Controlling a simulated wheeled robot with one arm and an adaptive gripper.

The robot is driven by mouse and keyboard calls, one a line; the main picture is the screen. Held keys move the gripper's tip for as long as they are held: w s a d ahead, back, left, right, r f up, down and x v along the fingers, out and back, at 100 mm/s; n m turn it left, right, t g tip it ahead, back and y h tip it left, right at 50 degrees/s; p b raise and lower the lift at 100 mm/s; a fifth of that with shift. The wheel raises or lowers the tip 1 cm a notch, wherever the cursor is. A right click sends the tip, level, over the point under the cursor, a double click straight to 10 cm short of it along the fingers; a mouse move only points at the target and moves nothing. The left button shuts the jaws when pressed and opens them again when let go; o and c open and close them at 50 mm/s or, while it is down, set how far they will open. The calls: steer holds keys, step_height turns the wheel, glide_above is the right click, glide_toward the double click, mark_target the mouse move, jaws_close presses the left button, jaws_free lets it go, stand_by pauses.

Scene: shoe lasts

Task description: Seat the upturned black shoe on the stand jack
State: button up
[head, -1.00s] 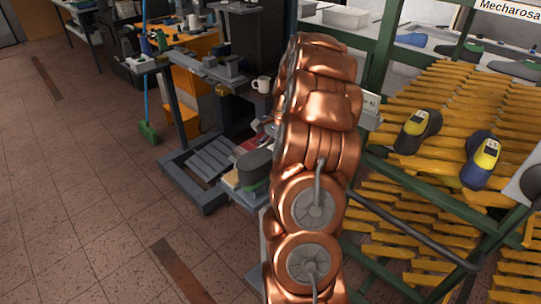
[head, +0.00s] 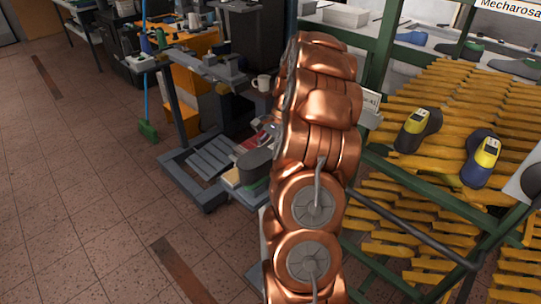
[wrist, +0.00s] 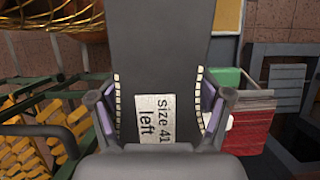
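The black shoe (wrist: 160,60) fills the middle of the wrist view, with a white label reading "size 41 left" and pale stitching along both sides. My gripper (wrist: 160,112) has one purple-padded finger on each side of it, and both pads appear to press on it. My gripper is hidden behind the arm there. A grey-blue stand (head: 180,103) with metal fittings on top is behind and to the left; I cannot tell which part is the jack.
A white mug (head: 262,83) stands near the stand's top right. A green-framed rack (head: 420,182) with yellow slats is on the right, holding two yellow-and-dark shoe lasts (head: 484,160). A green broom (head: 147,131) stands left.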

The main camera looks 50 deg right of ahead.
steer(key=o, duration=0.4)
steer(key=shift+o, duration=0.2)
steer(key=shift+v, duration=6)
steer(key=s+a+r+n+g+h, duration=0.15)
steer(key=a+n, duration=0.35)
steer(key=a, duration=0.8)
steer(key=s+a+r+n, duration=0.2)
steer(key=a+n, duration=0.3)
steer(key=a, duration=0.7)
steer(key=s+a+f+n+h, duration=0.1)
steer(key=s+a+f+n, duration=0.1)
steer(key=s+a, duration=0.2)
steer(key=s+a+f+n+h, duration=0.1)
steer(key=s+a+f+n, duration=0.2)
steer(key=s, duration=0.6)
steer(key=s+a+f+n+h, duration=0.1)
steer(key=s+a+f+n, duration=0.1)
steer(key=s, duration=0.5)
steer(key=a+n, duration=0.1)
steer(key=a, duration=0.1)
steer(key=shift+a+f, duration=0.15)
steer(key=shift+a, duration=0.15)
